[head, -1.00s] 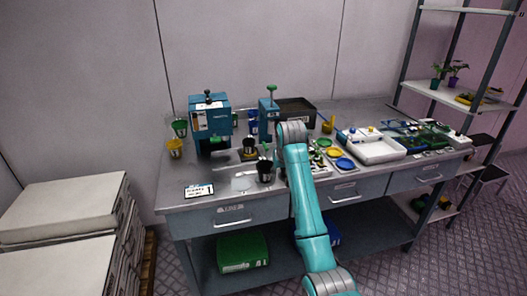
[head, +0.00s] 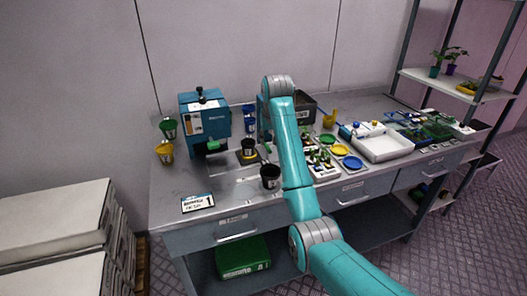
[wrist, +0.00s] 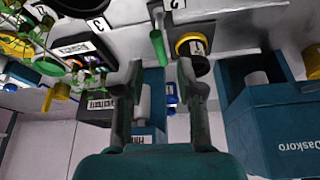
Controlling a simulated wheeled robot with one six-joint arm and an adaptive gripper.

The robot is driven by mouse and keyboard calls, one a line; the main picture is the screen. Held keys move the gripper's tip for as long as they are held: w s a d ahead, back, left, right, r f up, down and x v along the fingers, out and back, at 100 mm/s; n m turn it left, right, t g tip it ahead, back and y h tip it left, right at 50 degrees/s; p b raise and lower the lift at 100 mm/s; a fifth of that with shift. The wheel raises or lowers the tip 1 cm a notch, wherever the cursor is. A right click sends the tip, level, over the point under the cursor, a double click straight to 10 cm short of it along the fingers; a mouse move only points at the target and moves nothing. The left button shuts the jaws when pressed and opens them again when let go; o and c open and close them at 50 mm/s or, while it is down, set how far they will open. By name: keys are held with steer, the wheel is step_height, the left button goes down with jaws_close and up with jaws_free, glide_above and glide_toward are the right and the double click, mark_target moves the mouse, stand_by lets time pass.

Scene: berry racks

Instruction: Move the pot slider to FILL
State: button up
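A dark pot with a yellow ring (head: 248,149) stands on a dark plate on the bench, right of the teal machine (head: 205,122). A green handle (head: 267,147) sticks out just right of the pot. In the wrist view the pot (wrist: 191,46) sits by a tag marked 2, with the green handle (wrist: 158,47) beside it. My gripper (wrist: 158,85) is open and empty there, its fingers apart, with the handle showing beyond the gap. In the head view my arm hides the gripper. I cannot read a FILL mark.
A loose dark pot (head: 270,176) and a card marked 1 (head: 198,203) are near the front edge. A second teal unit (wrist: 150,100) shows behind the fingers. Colour dishes (head: 340,150) and a white tray (head: 382,146) lie to the right. Green and yellow cups (head: 166,150) hang at the left.

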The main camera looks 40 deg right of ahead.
mark_target(267, 153)
steer(key=x, duration=1)
steer(key=shift+f, duration=0.1)
jaws_close()
